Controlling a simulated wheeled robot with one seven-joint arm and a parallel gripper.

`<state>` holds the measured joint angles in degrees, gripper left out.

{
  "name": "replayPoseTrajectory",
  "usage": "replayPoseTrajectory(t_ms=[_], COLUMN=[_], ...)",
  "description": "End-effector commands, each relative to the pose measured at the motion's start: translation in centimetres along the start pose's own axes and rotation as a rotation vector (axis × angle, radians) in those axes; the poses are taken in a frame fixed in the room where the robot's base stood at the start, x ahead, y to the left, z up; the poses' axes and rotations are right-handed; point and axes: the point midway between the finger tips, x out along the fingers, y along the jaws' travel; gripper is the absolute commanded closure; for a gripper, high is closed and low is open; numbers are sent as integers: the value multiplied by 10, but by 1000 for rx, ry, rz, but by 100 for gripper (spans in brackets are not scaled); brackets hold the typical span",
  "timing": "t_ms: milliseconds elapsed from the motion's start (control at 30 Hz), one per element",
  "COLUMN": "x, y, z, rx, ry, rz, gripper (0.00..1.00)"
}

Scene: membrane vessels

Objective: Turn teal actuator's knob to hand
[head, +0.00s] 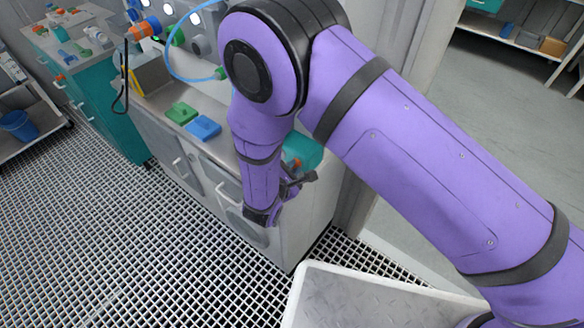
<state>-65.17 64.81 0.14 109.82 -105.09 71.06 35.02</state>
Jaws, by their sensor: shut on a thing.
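The teal actuator (306,152) sits at the right end of the grey counter, partly hidden behind my purple arm. A small orange-red part (293,163), which looks like its knob, shows on its near side. My gripper (297,181) is at the front of the actuator, just below that part. It is shut on what appears to be the knob. The fingertips, the knob's markings and its exact angle are too small or hidden to read.
A green block (181,113) and a blue block (203,128) lie on the counter left of my arm. A blue hose (180,75) loops above them. A yellow-sided box (150,72) stands farther left. The grating floor (120,240) in front is clear.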

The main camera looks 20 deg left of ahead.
Motion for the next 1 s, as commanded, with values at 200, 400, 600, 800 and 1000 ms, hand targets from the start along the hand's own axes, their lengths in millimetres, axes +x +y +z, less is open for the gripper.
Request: replayPoseTrajectory(t_ms=[200, 400, 600, 800, 1000], x=[4, 5, 6, 7, 7], y=[1, 3, 4, 5, 5], z=[3, 3, 3, 3, 3], rx=[-55, -170, -295, -394, -450], ry=[-6, -8, -10, -10, -11], rz=[-26, -73, -126, -168, -191], gripper=[100, 100, 100, 100, 100])
